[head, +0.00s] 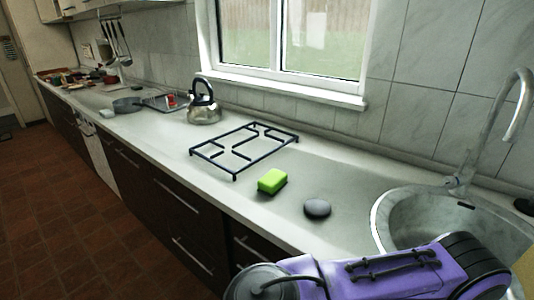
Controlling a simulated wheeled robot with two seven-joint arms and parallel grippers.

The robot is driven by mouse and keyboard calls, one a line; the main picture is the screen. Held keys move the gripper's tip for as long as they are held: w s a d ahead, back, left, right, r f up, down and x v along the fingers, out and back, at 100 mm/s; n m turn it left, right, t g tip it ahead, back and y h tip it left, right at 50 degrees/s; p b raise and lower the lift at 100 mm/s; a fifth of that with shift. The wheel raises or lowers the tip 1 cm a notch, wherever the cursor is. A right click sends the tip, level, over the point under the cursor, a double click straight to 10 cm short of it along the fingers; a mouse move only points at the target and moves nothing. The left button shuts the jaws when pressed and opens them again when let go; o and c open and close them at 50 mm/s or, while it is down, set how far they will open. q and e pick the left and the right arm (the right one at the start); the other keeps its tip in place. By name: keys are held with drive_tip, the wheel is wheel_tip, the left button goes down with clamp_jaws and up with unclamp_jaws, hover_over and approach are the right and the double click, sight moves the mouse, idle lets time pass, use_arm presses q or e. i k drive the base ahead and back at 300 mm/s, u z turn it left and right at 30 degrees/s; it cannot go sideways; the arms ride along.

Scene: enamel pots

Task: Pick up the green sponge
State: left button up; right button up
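The green sponge (272,181) lies on the light countertop in the head view, a little right of the middle. It sits just in front of the black wire pan support and to the left of a dark round object. Nothing covers it and nothing holds it. A purple and grey part of my own arm crosses the bottom right of the view, below the sponge and apart from it in the picture. Neither my left nor my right gripper shows, so their fingers are hidden from me.
A dark round puck-like object (317,208) lies close to the sponge. The black wire pan support (243,146) stands behind it. The sink (395,205) and curved tap (512,118) are at right. A steel kettle (203,108) stands further back. Bare counter (215,192) lies left of the sponge.

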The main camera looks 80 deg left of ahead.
sight(270, 185)
drive_tip(key=u, duration=3.05)
